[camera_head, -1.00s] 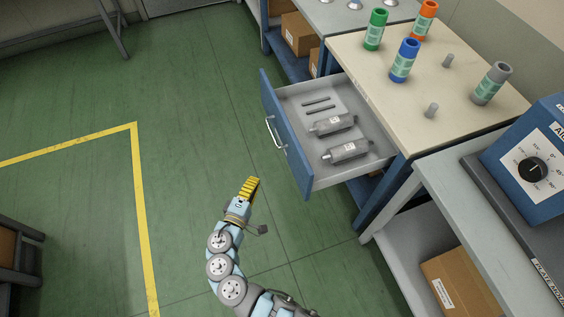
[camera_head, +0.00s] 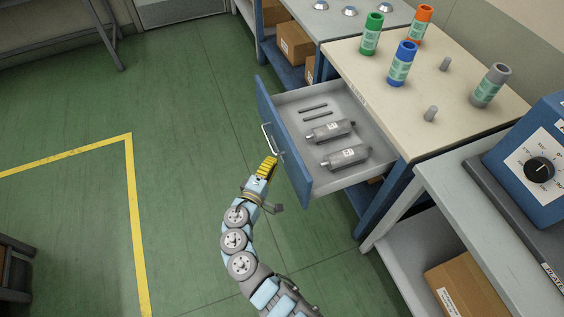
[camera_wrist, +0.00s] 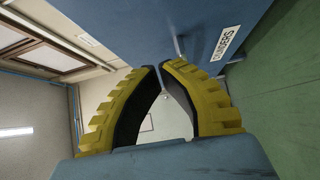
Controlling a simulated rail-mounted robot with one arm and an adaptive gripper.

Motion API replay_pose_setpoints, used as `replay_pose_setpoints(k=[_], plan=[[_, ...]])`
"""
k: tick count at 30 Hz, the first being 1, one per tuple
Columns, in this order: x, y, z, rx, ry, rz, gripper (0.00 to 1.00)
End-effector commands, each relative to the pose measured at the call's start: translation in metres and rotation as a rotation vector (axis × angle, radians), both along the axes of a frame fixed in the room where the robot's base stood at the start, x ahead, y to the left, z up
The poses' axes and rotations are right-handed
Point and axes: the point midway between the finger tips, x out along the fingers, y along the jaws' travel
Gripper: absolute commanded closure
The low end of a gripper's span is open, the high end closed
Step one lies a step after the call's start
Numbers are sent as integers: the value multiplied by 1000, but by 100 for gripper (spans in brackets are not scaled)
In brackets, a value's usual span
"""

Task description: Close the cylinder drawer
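The cylinder drawer (camera_head: 281,141) is pulled out from under the beige worktop. Its blue front carries a pale bar handle (camera_head: 268,139). Inside lie two grey cylinders (camera_head: 330,131) (camera_head: 345,157) and two thin rods. My gripper (camera_head: 271,161), with yellow ribbed fingers, is by the outer side of the drawer front, just below the handle; I cannot tell if it touches. In the wrist view, the fingertips (camera_wrist: 160,66) come together, with nothing seen held between them. The blue drawer front (camera_wrist: 140,25) with its label (camera_wrist: 229,42) fills the top there.
A grey bench with a blue dial box (camera_head: 535,165) stands at the right. Cardboard boxes (camera_head: 295,45) sit on a shelf behind. Green floor left of the drawer is clear.

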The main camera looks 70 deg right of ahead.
Motion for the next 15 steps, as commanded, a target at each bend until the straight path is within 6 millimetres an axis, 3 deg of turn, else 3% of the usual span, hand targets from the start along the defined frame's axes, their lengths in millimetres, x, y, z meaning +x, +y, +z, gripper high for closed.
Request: replay_pose_setpoints(k=[6, 15], plan=[[-18, -15, -1, 0, -1, 1, 100], [-26, -23, -1, 0, 2, 1, 100]])
